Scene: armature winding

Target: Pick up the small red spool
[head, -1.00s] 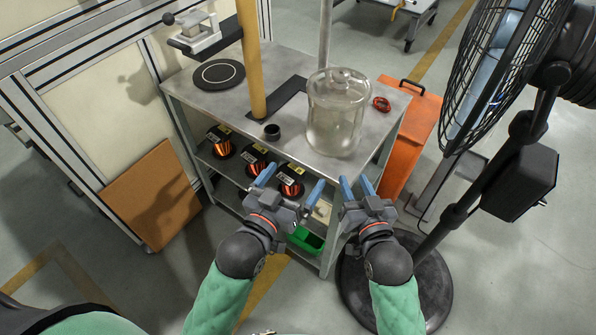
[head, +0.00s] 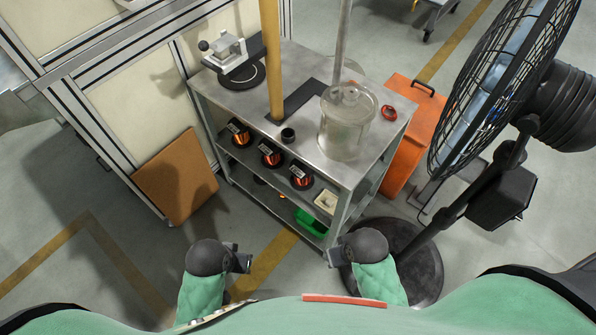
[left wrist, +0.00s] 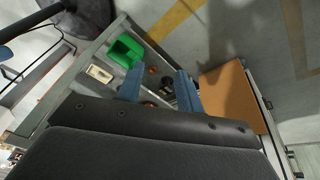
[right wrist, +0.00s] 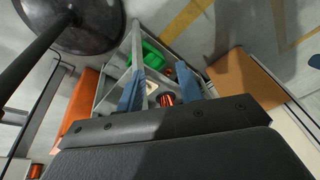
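A small red ring-shaped item (head: 389,112) lies on the cart top, right of the glass jar. A small orange-red item also shows low on the cart beside a green bin, in the left wrist view (left wrist: 152,70); I cannot tell which of these is the small red spool. Three copper-wound spools with dark flanges, such as this one (head: 270,153), stand in a row on the middle shelf. My left gripper (left wrist: 158,88) is open and empty, its blue fingers apart. My right gripper (right wrist: 168,95) is open and empty too.
A green bin (head: 311,221) sits low. A floor fan (head: 480,95) and orange case (head: 412,125) stand right, a brown board (head: 175,177) left.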

